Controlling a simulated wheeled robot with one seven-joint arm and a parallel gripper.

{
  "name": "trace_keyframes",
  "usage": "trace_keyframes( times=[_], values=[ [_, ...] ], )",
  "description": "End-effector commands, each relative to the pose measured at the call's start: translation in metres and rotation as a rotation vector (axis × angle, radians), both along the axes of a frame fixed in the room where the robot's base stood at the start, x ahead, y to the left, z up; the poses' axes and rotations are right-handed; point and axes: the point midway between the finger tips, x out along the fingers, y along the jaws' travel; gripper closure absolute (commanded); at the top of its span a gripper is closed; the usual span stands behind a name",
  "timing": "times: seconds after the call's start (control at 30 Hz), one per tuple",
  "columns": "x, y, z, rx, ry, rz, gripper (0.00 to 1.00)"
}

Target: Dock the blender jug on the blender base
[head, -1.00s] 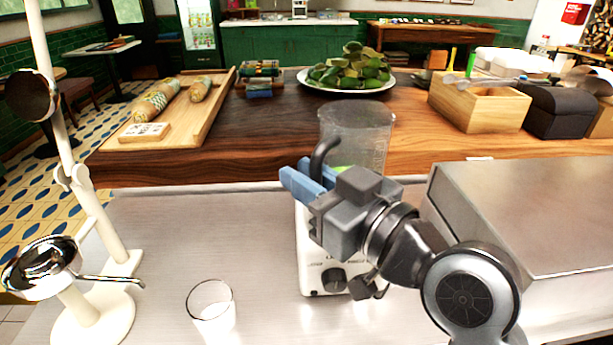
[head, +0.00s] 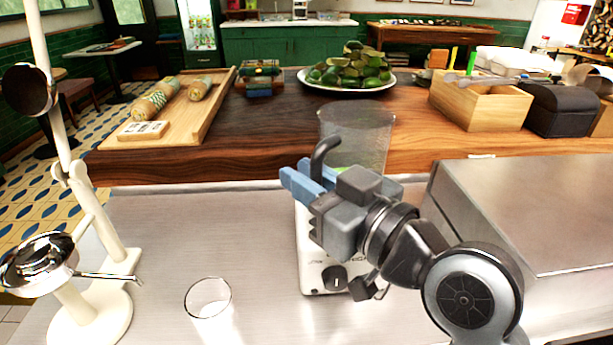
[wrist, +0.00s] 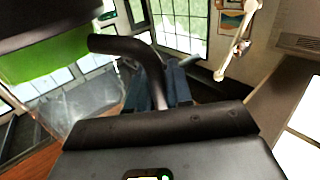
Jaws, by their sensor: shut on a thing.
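The clear blender jug (head: 365,135) stands upright at the middle of the head view, with a dark handle (head: 321,157) on its left side. My gripper (head: 303,184) is shut on that handle. In the wrist view the handle (wrist: 115,45) passes between my blue fingers (wrist: 160,88), with the jug's clear wall (wrist: 85,105) to the left. The white blender base (head: 312,262) with a dark knob stands on the steel counter, below the jug. My gripper and wrist hide the jug's bottom and the base's top, so I cannot tell whether they touch.
A drinking glass (head: 208,308) stands left of the base, and a white stand with chrome parts (head: 90,300) at far left. A steel box (head: 530,215) is close on the right. The raised wooden counter (head: 230,150) runs behind, holding a plate of limes (head: 348,85).

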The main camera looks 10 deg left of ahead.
Motion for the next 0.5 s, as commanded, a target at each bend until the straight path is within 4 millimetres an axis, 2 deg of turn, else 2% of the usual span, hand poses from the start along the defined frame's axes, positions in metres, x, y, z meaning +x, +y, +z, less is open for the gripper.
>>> trace_keyframes(
  times=[0.23, 0.27, 0.3, 0.37, 0.5],
  values=[
    [0.0, -0.0001, -0.0039, 0.001, -0.003, -0.001, 1.0],
    [0.0, -0.0001, -0.0036, 0.001, -0.003, -0.001, 0.79],
    [0.0, -0.0001, -0.003, 0.001, -0.003, -0.001, 0.75],
    [0.0, -0.0001, -0.0032, 0.001, -0.002, 0.0, 0.69],
    [0.0, -0.0001, -0.0036, 0.0, -0.001, 0.0, 0.69]
  ],
)
